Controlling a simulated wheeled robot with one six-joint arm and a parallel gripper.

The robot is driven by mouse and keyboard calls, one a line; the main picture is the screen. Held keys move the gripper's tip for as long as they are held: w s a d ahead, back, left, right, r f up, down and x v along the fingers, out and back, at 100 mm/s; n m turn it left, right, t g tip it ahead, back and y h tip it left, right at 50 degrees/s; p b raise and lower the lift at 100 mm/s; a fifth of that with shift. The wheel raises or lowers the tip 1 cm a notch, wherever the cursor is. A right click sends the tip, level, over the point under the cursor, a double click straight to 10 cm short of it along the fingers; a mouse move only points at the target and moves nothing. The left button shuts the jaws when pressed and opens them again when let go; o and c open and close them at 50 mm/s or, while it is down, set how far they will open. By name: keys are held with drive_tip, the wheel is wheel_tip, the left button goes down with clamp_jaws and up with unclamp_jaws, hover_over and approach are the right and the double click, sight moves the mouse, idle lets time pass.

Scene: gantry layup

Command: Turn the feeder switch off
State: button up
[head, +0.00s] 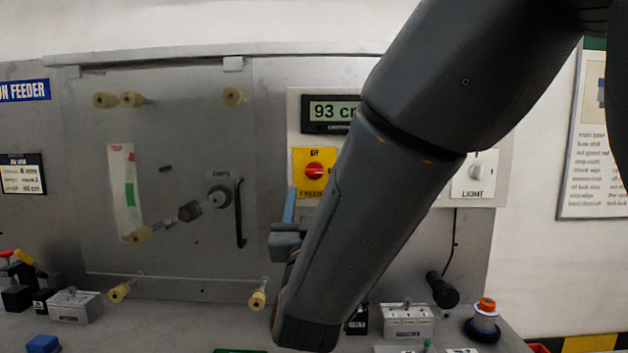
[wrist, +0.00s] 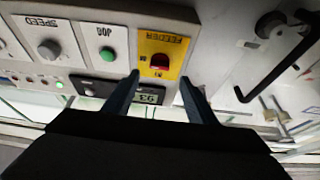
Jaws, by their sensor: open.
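The feeder switch is a red rotary knob (head: 314,172) on a yellow plate on the light control panel. Its handle looks roughly horizontal in the head view, but its exact setting is too small to read. In the wrist view the knob (wrist: 160,62) and its FEEDER label appear upside down. My gripper (wrist: 160,78) is open and empty, its two dark blue fingers framing the yellow plate in that view. The fingers appear short of the knob, not touching it. In the head view a finger of my gripper (head: 290,206) shows just below left of the plate; my arm hides the rest.
A display (head: 332,113) reading 93 sits above the switch. A white light switch (head: 475,174) is right of my arm. A green JOG button (wrist: 108,54) and a SPEED knob (wrist: 48,48) share the panel. A black door handle (head: 239,212) stands out left of it.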

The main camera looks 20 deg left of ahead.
sight(315, 174)
drive_tip(key=p+x, duration=0.2)
drive_tip(key=x, duration=0.5)
drive_tip(key=c, duration=1.1)
